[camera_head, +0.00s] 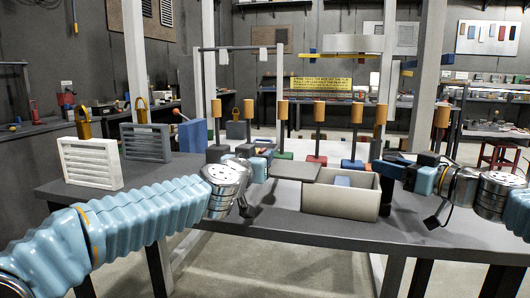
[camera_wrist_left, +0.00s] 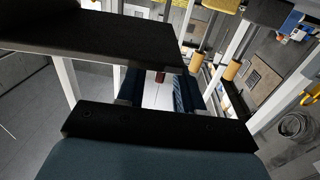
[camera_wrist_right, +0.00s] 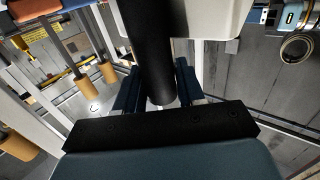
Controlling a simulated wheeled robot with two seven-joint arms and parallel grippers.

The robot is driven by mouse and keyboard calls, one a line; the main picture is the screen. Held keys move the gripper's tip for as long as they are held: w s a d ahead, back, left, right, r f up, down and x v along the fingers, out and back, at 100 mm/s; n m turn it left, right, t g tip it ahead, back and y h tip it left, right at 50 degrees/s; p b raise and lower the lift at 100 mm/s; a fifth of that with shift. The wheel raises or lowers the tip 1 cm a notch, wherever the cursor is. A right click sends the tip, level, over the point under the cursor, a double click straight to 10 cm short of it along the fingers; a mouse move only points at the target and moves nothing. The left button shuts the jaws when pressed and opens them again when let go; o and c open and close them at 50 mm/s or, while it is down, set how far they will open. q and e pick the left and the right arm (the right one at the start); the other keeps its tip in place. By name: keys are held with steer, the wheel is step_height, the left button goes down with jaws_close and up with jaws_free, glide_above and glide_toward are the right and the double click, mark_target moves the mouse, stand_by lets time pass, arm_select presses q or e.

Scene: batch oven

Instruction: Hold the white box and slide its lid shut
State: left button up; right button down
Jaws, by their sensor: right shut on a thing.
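In the left wrist view a dark slab, apparently the lid (camera_wrist_left: 100,40), fills the upper left. My left gripper (camera_head: 264,166) is beside the lid's left end; its fingers (camera_wrist_left: 160,92) are apart with nothing clearly between them. My right gripper (camera_wrist_right: 155,92) is shut on a dark round handle (camera_wrist_right: 148,45) at the box's right side.
Behind the box stand several orange-topped posts (camera_head: 319,112) and coloured blocks (camera_head: 317,160). A white slatted panel (camera_head: 92,163) and a grey one (camera_head: 146,143) stand at the left of the grey table (camera_head: 270,222). The table front left of the box is clear.

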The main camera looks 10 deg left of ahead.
mark_target(288, 161)
arm_select(q)
steer(key=w, duration=0.5)
steer(key=shift+d, duration=0.2)
steer(key=shift+c, duration=0.4)
jaws_close()
